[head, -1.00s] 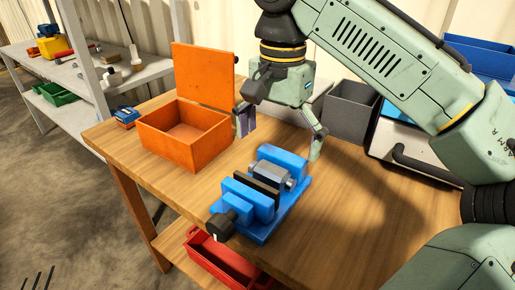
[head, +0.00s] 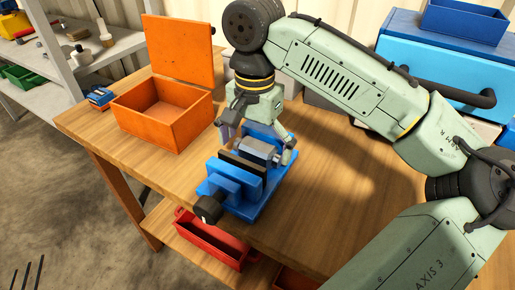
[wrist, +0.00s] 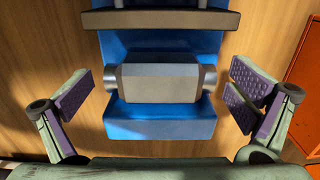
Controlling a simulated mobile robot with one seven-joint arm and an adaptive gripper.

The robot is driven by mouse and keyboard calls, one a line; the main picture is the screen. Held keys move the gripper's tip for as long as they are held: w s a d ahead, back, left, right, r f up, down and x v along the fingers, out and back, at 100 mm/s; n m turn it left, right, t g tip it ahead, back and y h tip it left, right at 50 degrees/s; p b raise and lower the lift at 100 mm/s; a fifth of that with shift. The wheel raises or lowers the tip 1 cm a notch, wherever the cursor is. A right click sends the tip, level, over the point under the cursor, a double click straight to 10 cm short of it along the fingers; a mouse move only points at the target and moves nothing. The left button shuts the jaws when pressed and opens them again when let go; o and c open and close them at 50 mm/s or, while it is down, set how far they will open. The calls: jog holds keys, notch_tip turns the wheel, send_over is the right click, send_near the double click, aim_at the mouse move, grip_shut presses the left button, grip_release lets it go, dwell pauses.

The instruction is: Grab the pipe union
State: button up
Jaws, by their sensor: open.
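The pipe union (wrist: 160,77) is a grey metal fitting with a faceted middle and round ends. It lies between the jaws of a blue vise (wrist: 160,122) on the wooden bench; in the head view the union (head: 257,149) shows partly beside my gripper. My gripper (wrist: 163,95) is open, with one purple-padded finger off each end of the union and a gap on both sides. In the head view my gripper (head: 256,148) is low over the vise (head: 240,200). Whether the vise jaws press on the union is unclear.
An open orange box (head: 163,118) with a raised lid stands left of the vise. A small blue item (head: 100,97) is at the bench's left corner. A blue toolbox (head: 440,70) stands at the back right. A red bin (head: 212,240) is below the bench. The bench right of the vise is clear.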

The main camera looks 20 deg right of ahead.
jog(key=shift+f, duration=0.5)
jog(key=c, duration=1.3)
